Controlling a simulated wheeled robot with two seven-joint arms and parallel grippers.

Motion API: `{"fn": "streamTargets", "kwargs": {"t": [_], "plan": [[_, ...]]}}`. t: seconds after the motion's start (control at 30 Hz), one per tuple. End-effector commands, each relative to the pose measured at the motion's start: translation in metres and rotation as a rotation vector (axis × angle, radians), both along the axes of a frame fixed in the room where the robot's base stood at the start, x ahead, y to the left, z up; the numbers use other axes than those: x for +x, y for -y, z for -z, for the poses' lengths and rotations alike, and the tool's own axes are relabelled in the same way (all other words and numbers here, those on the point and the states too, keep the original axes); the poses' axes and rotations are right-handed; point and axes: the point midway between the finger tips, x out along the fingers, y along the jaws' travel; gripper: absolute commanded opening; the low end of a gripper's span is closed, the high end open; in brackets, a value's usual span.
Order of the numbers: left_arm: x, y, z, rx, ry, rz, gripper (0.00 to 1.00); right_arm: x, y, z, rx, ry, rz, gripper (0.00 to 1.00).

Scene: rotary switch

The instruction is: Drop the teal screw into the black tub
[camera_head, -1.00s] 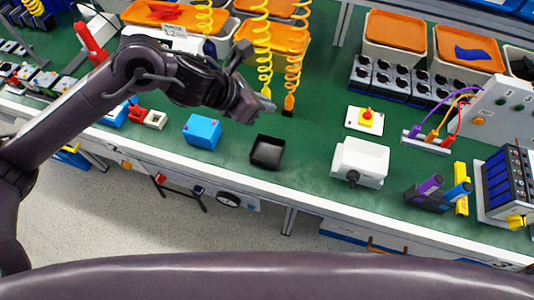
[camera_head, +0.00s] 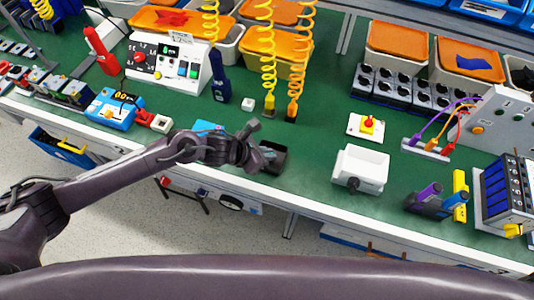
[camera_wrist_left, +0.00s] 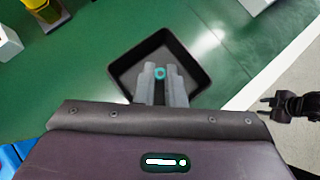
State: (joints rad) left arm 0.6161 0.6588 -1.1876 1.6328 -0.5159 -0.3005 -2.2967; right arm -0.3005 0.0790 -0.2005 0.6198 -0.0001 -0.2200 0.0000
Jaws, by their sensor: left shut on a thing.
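The black tub (camera_head: 281,168) stands on the green bench near its front edge, partly hidden by my left gripper (camera_head: 262,158) in the head view. In the left wrist view the tub (camera_wrist_left: 201,77) lies below and around the fingers. The teal screw (camera_wrist_left: 160,73) shows as a small ring between the tips of my left gripper (camera_wrist_left: 161,78), which is shut on it. The tips and screw line up over the tub's inside; their exact height is unclear. A dark gripper-like part (camera_wrist_left: 290,106), probably my right gripper, shows at the right edge of the wrist view, too small to read.
A blue box (camera_head: 208,127) stands left of the tub, mostly behind my arm. A white box with a dark knob (camera_head: 360,167) stands to its right. Yellow coiled cords (camera_head: 267,60) hang behind. Bench between the tub and the white box is clear.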

Motion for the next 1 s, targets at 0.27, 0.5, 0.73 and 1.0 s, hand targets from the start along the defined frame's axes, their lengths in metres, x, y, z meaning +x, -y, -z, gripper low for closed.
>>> {"fn": "streamTargets", "kwargs": {"t": [0.27, 0.5, 0.73, 1.0], "plan": [[0.001, 0.0, 0.012, 0.0, 0.003, 0.0, 0.0, 0.0, 0.003, -0.002, -0.003, 0.0, 0.0, 0.36], [0.0, 0.0, 0.016, 0.0, 0.002, 0.001, 0.0, 0.0, 0.003, 0.004, -0.004, 0.001, 0.0, 0.36], [0.0, 0.0, 0.014, 0.0, 0.002, 0.0, 0.19, 0.0, 0.003, 0.002, -0.003, 0.001, 0.0, 0.36], [-0.001, -0.003, 0.008, 0.0, 0.002, -0.001, 0.19, 0.001, 0.002, -0.001, -0.003, 0.001, 0.0, 0.36]]}}
